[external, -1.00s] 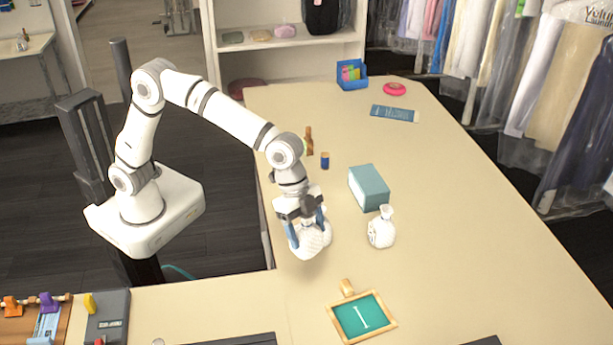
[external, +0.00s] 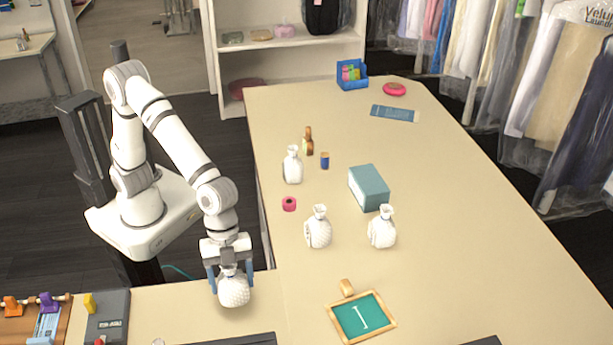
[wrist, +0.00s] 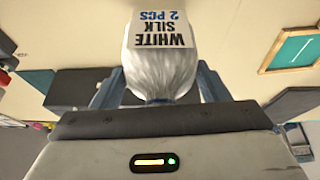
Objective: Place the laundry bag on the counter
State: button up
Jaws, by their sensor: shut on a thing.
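My gripper (external: 231,278) points down over the near left part of the counter (external: 450,220), shut on the neck of a white laundry bag (external: 233,292). In the wrist view the bag (wrist: 160,62) hangs between the two blue fingers, and its label (wrist: 161,28) reads "WHITE SILK 2 PCS". I cannot tell whether its bottom touches the counter. Three other white bags stand upright on the counter: one at the back (external: 292,168), one in the middle (external: 318,230) and one to its right (external: 382,230).
A framed green sign (external: 362,316) lies right of my gripper. A grey device (external: 107,318) is to the left.

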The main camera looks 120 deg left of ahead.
aim_at(235, 294)
jog(key=shift+f, duration=2.95)
jog(key=shift+f, duration=0.15)
jog(key=o, duration=1.1)
